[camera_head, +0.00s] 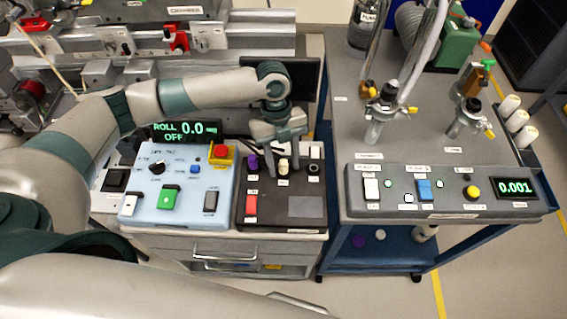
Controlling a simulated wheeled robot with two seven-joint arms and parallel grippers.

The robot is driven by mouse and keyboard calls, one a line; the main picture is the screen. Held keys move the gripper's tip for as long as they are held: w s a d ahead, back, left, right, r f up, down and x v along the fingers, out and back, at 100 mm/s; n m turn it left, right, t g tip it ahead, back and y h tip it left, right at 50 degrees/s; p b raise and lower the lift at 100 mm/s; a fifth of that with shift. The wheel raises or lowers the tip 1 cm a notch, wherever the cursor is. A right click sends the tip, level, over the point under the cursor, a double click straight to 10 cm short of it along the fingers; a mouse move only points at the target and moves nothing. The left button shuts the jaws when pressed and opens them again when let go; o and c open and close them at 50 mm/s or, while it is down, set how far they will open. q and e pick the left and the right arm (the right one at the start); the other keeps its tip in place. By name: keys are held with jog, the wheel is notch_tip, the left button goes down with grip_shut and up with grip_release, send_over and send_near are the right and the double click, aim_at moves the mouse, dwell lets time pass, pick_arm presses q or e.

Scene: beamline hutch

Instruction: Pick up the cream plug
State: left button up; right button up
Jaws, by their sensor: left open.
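The cream plug (283,166) stands upright on the dark panel (262,213), in its upper middle part. My left gripper (283,170) points down over it, with its fingers open and one on each side of the plug. I cannot tell whether a finger touches it. A purple plug (252,162) stands just left of the gripper. My right gripper is not in view.
A black round knob or socket (314,167) is close on the right. A light blue control box (180,190) with a red emergency button (220,152) adjoins on the left. A grey cart (340,130) with valves and a readout stands to the right.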

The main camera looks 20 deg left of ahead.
aim_at(285, 168)
pick_arm(q)
jog(key=shift+f, duration=0.1)
jog(key=shift+c, duration=0.7)
grip_shut()
jog(key=shift+r+b, duration=0.3)
jog(key=shift+r, duration=0.1)
notch_tip(285, 168, up, 3)
jog(key=shift+r+b, duration=0.15)
jog(key=shift+b, duration=0.65)
jog(key=s+d+r+b, duration=0.1)
jog(key=s+d+r, duration=0.1)
jog(key=s, duration=0.3)
jog(key=s+d+r+b, duration=0.1)
jog(key=s+d+r, duration=0.1)
jog(key=s+r, duration=0.3)
jog(key=shift+s+d, duration=0.35)
